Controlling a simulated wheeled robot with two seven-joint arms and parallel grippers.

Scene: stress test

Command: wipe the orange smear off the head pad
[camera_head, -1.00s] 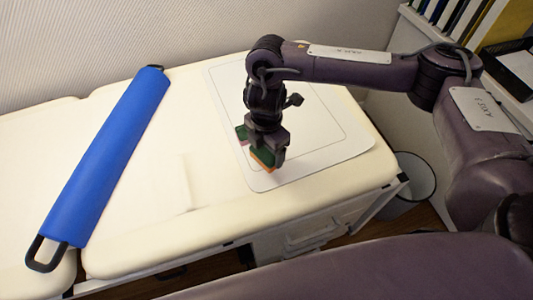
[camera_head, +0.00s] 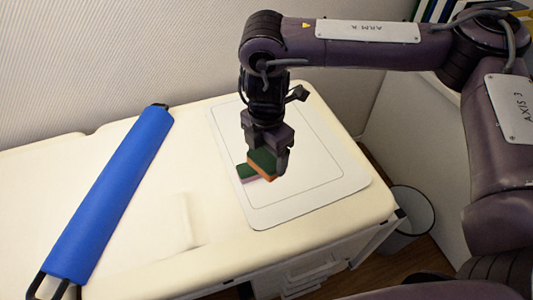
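The head pad (camera_head: 296,210) is a pale sheet with a thin outline, lying on the right end of the cream couch. My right gripper (camera_head: 266,149) points down over it and is shut on a green-topped sponge (camera_head: 262,162) with an orange underside. The held sponge is tilted, and I cannot tell whether it touches the pad. A second green block (camera_head: 246,171) with a pink lower layer sits on the pad just left of it, partly hidden. I see no orange smear on the visible pad; the gripper and sponge cover part of it. My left gripper is not in view.
A blue bolster (camera_head: 110,195) with black end handles lies across the left of the cream couch (camera_head: 160,225). A textured wall stands behind. A bin (camera_head: 408,215) stands on the floor at right, near a white cabinet with folders.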

